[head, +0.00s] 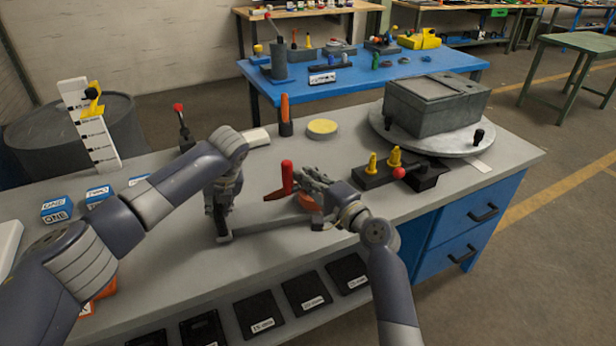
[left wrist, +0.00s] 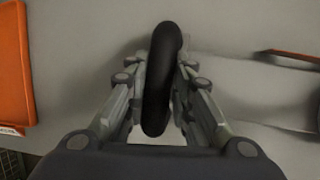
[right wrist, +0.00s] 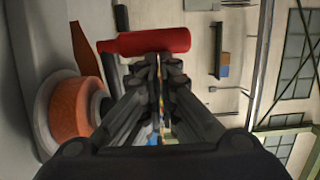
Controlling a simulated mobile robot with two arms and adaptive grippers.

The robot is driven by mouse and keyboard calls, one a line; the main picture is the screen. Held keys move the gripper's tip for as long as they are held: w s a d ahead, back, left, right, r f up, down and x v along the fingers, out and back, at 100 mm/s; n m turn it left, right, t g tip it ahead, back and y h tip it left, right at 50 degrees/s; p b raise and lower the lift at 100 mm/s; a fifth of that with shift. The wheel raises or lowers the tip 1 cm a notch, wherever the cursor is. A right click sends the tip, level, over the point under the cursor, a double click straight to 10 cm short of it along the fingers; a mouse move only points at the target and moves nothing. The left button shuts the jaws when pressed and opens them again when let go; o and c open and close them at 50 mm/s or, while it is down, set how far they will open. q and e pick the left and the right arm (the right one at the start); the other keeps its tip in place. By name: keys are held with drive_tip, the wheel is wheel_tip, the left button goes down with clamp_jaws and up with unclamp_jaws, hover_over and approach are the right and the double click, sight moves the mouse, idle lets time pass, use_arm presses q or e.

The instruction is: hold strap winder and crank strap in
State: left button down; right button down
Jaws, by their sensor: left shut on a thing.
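The strap winder shows an orange drum (head: 308,202) on a pale round flange, with an orange crank lever (head: 275,195) and an upright red crank handle (head: 287,174). A grey bar or strap (head: 268,226) runs left from the drum. My left gripper (head: 221,212) is shut on a black rounded grip (left wrist: 162,80) at that bar's left end. My right gripper (head: 308,178) is just right of the red handle. In the right wrist view the red handle (right wrist: 150,41) lies across beyond the fingertips (right wrist: 162,62), which are close together; the drum (right wrist: 77,107) is at left.
A grey box (head: 437,105) on a round turntable (head: 385,130) and a dark block with yellow pegs (head: 370,178) stand right. Blue labelled boxes (head: 57,208) are left. The front middle of the bench is clear.

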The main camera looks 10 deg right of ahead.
drive_tip(key=shift+s+a+f, duration=0.15)
drive_tip(key=shift+s+a, duration=0.1)
drive_tip(key=shift+a, duration=0.4)
drive_tip(key=s+d, duration=0.2)
drive_tip(key=s, duration=0.9)
drive_tip(key=shift+d, duration=0.4)
